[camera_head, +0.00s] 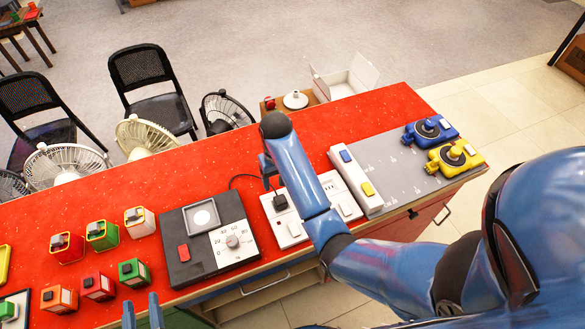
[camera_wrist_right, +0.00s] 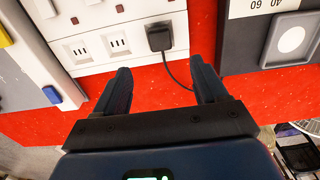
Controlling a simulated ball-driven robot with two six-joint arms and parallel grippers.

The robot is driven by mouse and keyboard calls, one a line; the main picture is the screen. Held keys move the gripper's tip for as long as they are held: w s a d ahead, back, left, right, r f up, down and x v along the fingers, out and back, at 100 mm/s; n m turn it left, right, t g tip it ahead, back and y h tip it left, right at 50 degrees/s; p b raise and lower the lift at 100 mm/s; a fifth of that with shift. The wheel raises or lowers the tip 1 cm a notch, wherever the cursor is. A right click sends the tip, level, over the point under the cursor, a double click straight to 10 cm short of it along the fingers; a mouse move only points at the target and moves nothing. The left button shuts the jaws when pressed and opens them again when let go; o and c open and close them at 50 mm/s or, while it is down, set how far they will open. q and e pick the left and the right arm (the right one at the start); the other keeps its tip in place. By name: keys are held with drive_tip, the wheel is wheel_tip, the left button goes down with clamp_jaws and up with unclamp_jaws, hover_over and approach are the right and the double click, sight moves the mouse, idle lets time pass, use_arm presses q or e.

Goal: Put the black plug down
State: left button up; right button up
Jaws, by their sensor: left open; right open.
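The black plug (camera_head: 280,202) sits on the white socket panel (camera_head: 294,232), and its black cord loops back onto the red tabletop. In the right wrist view the plug (camera_wrist_right: 158,38) stands at one end of a row of sockets on the panel (camera_wrist_right: 113,42). I cannot tell whether its pins are in a socket. My right gripper (camera_wrist_right: 160,66) is open, with its fingertips apart and short of the plug, touching nothing. In the head view the right arm partly covers the panel. My left gripper (camera_head: 142,304) is open and empty at the bottom edge.
Left of the panel is a black device with a dial (camera_head: 232,241). Right of it are a white switch strip (camera_head: 356,182) and a grey board with blue (camera_head: 430,130) and yellow (camera_head: 454,155) units. Several coloured blocks stand on the left. The red table (camera_head: 200,170) is clear behind the devices.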

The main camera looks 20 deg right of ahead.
sight(288, 204)
drive_tip(key=s+f+t, duration=0.1)
drive_tip(key=f, duration=0.1)
drive_tip(key=s+d+f+t, duration=0.1)
drive_tip(key=f, duration=0.2)
drive_tip(key=s+d+f+t, duration=0.1)
drive_tip(key=f+t, duration=0.1)
drive_tip(key=f, duration=0.1)
drive_tip(key=shift+s, duration=0.35)
drive_tip(key=s+t, duration=0.1)
drive_tip(key=s+d+t, duration=0.1)
drive_tip(key=s, duration=0.1)
drive_tip(key=s+t, duration=0.2)
drive_tip(key=shift+s+d+f+y, duration=0.15)
drive_tip(key=shift+d+f+y, duration=0.1)
drive_tip(key=shift+f+y, duration=0.1)
drive_tip(key=s+d+r+t, duration=0.2)
drive_tip(key=s+r+t, duration=0.7)
drive_tip(key=s+r, duration=0.8)
drive_tip(key=shift+d+r+t, duration=0.2)
drive_tip(key=shift+r+t, duration=0.2)
drive_tip(key=shift+r, duration=0.05)
wheel_tip(288, 204, down, 8)
drive_tip(key=b, duration=0.7)
drive_tip(key=shift+r, duration=0.25)
